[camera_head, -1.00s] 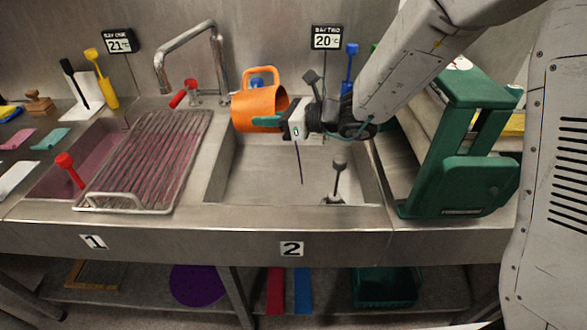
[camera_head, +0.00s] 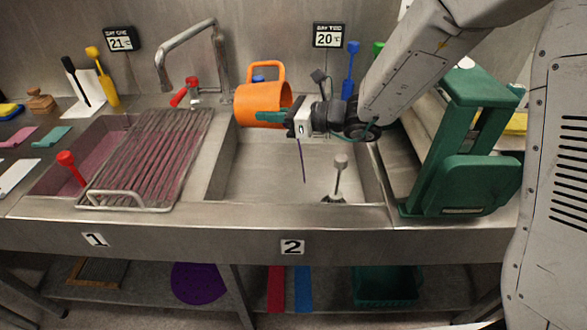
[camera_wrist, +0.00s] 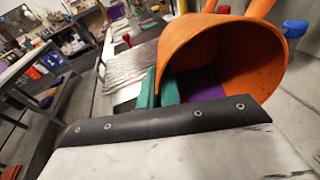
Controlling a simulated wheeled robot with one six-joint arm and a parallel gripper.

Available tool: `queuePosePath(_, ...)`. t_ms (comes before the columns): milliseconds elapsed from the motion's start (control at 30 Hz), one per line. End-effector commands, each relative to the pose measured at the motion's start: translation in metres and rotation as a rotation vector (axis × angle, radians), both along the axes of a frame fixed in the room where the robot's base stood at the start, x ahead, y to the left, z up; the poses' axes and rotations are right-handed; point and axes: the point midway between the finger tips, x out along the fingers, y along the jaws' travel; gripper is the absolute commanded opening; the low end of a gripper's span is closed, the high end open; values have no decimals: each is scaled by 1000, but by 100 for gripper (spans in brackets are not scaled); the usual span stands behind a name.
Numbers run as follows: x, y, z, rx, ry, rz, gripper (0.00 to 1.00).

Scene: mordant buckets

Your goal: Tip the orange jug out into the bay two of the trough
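The orange jug (camera_head: 262,104) is over the back left part of bay two (camera_head: 265,180), lying nearly on its side. Its handle is up and its mouth faces right, toward my gripper (camera_head: 272,117). My gripper's green fingers are shut on the jug's wall near the rim. The wrist view looks into the jug (camera_wrist: 225,55), where a purple patch shows low inside. A thin purple line (camera_head: 303,165) hangs below the mouth over bay two, like a liquid stream. The bay's floor looks grey.
A grey-handled plunger (camera_head: 340,175) stands in bay two's front right. A drying rack (camera_head: 150,155) covers much of bay one, left. The tap (camera_head: 190,50) stands behind, the "BAY TWO" sign (camera_head: 329,37) at the back. A green frame (camera_head: 465,150) stands right.

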Motion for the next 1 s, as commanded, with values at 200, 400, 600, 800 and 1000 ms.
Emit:
queuePosePath(200, 0, -1, -3, 15, -3, -1, 0)
queuePosePath(400, 0, -3, -5, 28, -8, -2, 0)
queuePosePath(600, 0, -4, -8, 45, -11, -2, 0)
queuePosePath(800, 0, -5, -11, 60, -14, -2, 0)
queuePosePath(1000, 0, -6, -14, 79, -19, -2, 0)
